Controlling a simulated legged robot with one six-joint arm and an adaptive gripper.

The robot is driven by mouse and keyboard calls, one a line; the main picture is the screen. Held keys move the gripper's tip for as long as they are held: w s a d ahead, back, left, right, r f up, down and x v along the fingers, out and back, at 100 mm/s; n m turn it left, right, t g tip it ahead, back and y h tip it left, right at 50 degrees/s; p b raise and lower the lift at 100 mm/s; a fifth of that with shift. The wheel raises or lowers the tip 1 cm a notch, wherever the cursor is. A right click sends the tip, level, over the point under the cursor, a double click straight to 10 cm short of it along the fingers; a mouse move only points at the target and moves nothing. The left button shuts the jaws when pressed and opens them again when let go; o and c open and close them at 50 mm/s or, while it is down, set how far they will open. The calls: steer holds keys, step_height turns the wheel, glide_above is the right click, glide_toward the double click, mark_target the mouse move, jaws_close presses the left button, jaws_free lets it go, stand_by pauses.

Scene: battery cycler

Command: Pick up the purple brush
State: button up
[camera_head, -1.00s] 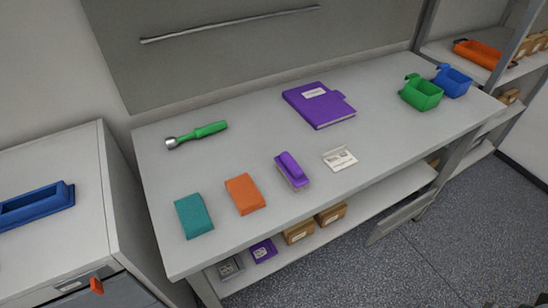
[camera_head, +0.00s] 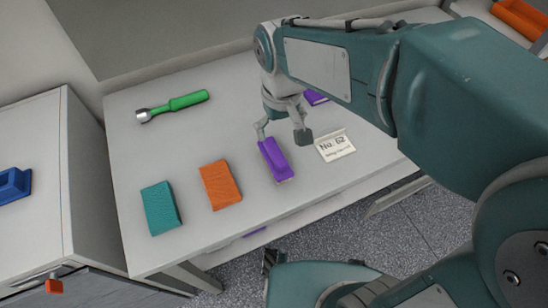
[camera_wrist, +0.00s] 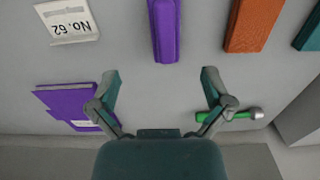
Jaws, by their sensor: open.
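The purple brush (camera_head: 275,159) lies on the grey table, to the right of an orange block and left of a white card. In the wrist view the purple brush (camera_wrist: 165,30) shows at the top centre, beyond the fingertips and roughly in line with the gap between them. My gripper (camera_head: 281,132) is open and empty, above the table at the brush's far end. In the wrist view my gripper (camera_wrist: 160,78) has its two fingers spread wide. From the head view I cannot tell its exact height over the brush.
The orange block (camera_head: 220,184) and teal block (camera_head: 160,207) lie left of the brush. The white card (camera_head: 335,145) lies close on its right. A green-handled tool (camera_head: 172,105) lies at the back left. A purple notebook (camera_wrist: 70,107) is partly hidden by my arm in the head view.

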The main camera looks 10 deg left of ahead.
mark_target(274, 150)
steer(key=f, duration=0.5)
steer(key=shift+w+a+f, duration=0.1)
steer(key=shift+w+f, duration=0.1)
steer(key=shift+w, duration=0.1)
steer(key=f, duration=0.2)
steer(key=a+f, duration=0.1)
steer(key=f, duration=0.2)
steer(key=shift+f, duration=0.3)
steer(key=c, duration=1.3)
